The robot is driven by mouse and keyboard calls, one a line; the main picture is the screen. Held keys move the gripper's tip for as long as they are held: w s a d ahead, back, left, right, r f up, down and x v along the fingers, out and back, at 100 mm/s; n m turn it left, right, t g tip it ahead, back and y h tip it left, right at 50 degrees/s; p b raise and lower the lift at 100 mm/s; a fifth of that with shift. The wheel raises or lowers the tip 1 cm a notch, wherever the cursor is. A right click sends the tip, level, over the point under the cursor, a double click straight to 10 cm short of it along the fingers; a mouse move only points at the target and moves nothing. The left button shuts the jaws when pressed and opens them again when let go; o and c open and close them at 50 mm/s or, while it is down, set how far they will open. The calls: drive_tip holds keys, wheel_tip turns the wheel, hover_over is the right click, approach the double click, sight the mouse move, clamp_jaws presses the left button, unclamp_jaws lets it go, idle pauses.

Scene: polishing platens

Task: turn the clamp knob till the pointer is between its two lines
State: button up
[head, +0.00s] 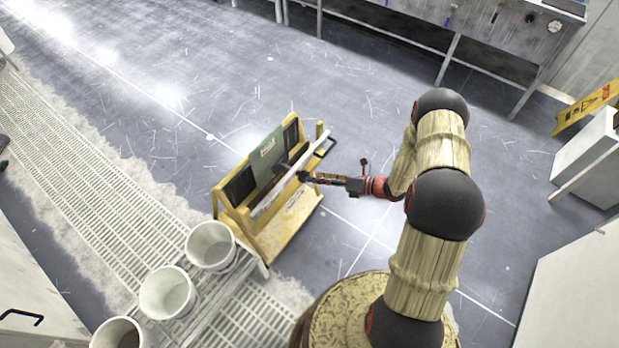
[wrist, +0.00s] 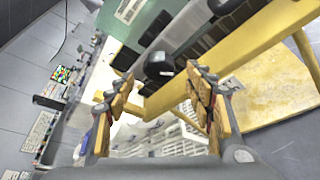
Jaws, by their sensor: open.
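The clamp knob is a small black knob (wrist: 158,66) on the yellow stand, in the upper middle of the wrist view. In the head view it is a dark spot (head: 303,176) on the stand's near side, partly hidden by my fingertips. My gripper (wrist: 160,80) is open, with one tan-padded finger on each side of the knob in the picture. I cannot tell whether either finger touches it. In the head view my gripper (head: 314,178) reaches left to the stand. The pointer and its two lines cannot be made out in either view.
The yellow stand (head: 284,238) holds a green board (head: 266,155), dark panels and a long white bar (head: 290,172). White buckets (head: 211,245) stand on grating at the lower left. A yellow sign (head: 588,106) and white cabinet are at the right. Grey floor around the stand is clear.

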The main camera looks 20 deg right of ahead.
drive_tip(key=v, duration=0.7)
drive_tip(key=shift+s+d, duration=0.1)
idle(0.4)
